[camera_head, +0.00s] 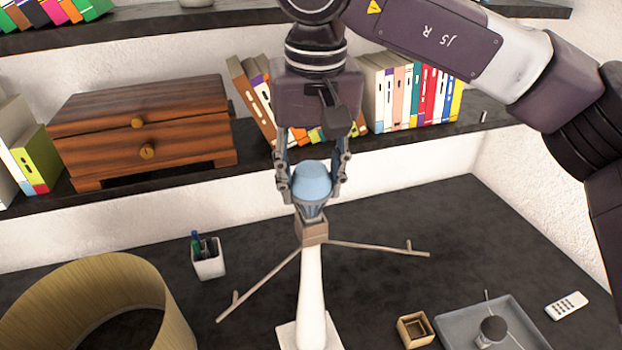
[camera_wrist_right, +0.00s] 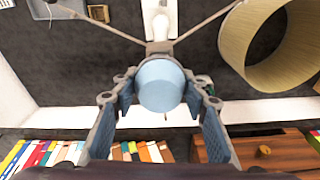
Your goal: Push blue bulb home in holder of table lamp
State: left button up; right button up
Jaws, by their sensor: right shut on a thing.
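The blue bulb (camera_head: 312,181) stands upright at the top of the table lamp, its narrow lower end at the brown holder (camera_head: 312,230). How deep it sits in the holder is hard to tell. The lamp has a white stem (camera_head: 311,285) and thin arms spreading from the holder. My right gripper (camera_head: 312,188) comes from above with one finger on each side of the bulb and is shut on it. The right wrist view shows the round end of the bulb (camera_wrist_right: 161,86) between the fingers. My left gripper is not in view.
A lampshade (camera_head: 160,290) lies at the front left, near a pen cup (camera_head: 208,258). A small wooden box (camera_head: 414,330), a grey tray (camera_head: 455,325) and a remote (camera_head: 567,305) lie at the right. A shelf with books (camera_head: 415,95) and a wooden drawer box (camera_head: 140,130) runs behind.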

jog(key=shift+f, duration=0.15)
dwell(0.3)
jog(key=o, duration=1.2)
jog(key=shift+c, duration=0.2)
